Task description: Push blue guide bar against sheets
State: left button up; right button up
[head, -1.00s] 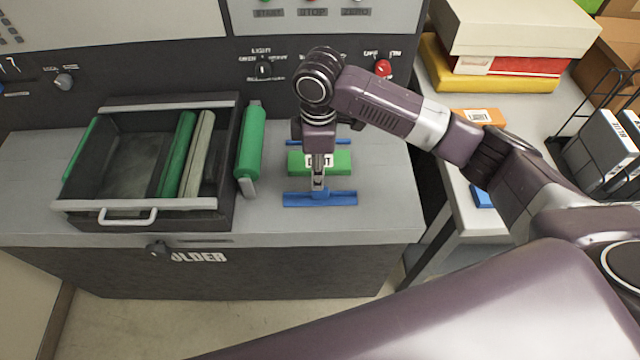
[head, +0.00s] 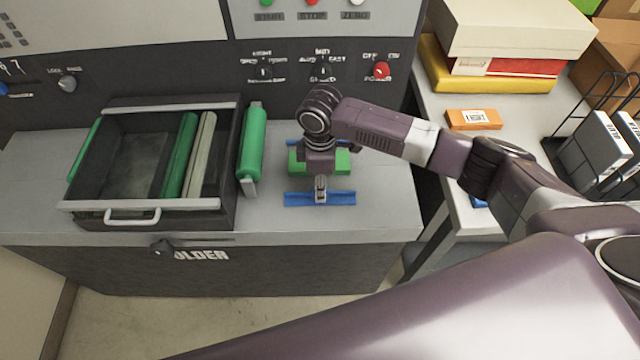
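The near blue guide bar (head: 341,198) lies on the grey machine top, in front of a green stack (head: 342,161) taken to be the sheets. A second blue bar (head: 292,143) shows behind the stack, mostly hidden by my arm. My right gripper (head: 321,196) points down at the middle of the near bar and appears to touch it. Its fingers look close together, but whether they are closed on the bar is unclear. A narrow gap shows between the near bar and the stack. My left gripper is not in view.
An open dark tray (head: 228,215) with green and grey rollers stands left on the machine. A green roller (head: 252,140) lies beside it. A control panel with a red knob (head: 381,70) rises behind. A side table at right holds boxes and an orange packet (head: 473,119).

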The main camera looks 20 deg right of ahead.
grip_shut()
jog(key=shift+w, duration=0.1)
jog(key=w+b, duration=0.1)
jog(key=w, duration=0.1)
jog(key=w+d+b, duration=0.1)
jog(key=w+b, duration=0.1)
jog(key=w, duration=0.1)
jog(key=w+d+b, duration=0.1)
jog(key=w, duration=0.2)
jog(key=shift+w+d+f, duration=0.15)
jog(key=shift+w+f, duration=0.05)
jog(key=shift+w, duration=0.05)
jog(key=shift+w+d+r+b, duration=0.1)
jog(key=shift+w+d+b, duration=0.05)
jog(key=shift+w+b, duration=0.2)
jog(key=shift+r, duration=0.25)
jog(key=shift+c, duration=0.8)
grip_release()
jog(key=shift+w, duration=0.1)
jog(key=shift+o, duration=0.8)
jog(key=shift+f, duration=0.15)
